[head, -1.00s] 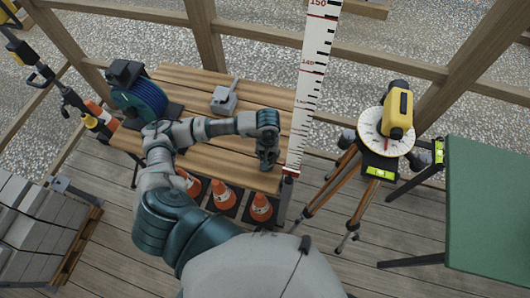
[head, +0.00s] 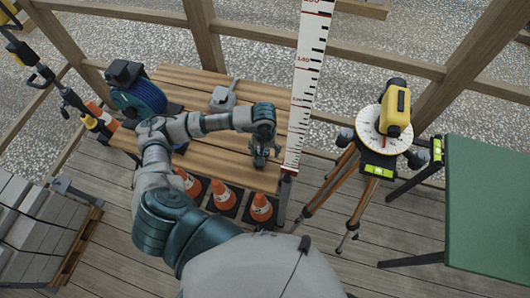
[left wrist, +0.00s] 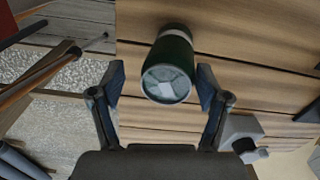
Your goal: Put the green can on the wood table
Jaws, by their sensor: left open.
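The green can (left wrist: 173,57) shows in the left wrist view, with its round pale end (left wrist: 167,83) toward the camera and a white band around its far part. It appears to stand on the wood table (left wrist: 135,50). My left gripper (left wrist: 163,85) is open, with one finger on each side of the can and a visible gap to each. In the head view my left gripper (head: 262,157) is over the right part of the wood table (head: 212,158). I cannot make out the can there. My right gripper is not in view.
A blue cable reel (head: 143,98) and a grey tool (head: 223,99) are on the table. A tall measuring staff (head: 307,80) stands at its right edge. Orange cones (head: 222,193) are below its front. A tripod instrument (head: 395,112) and green table (head: 490,205) are at right.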

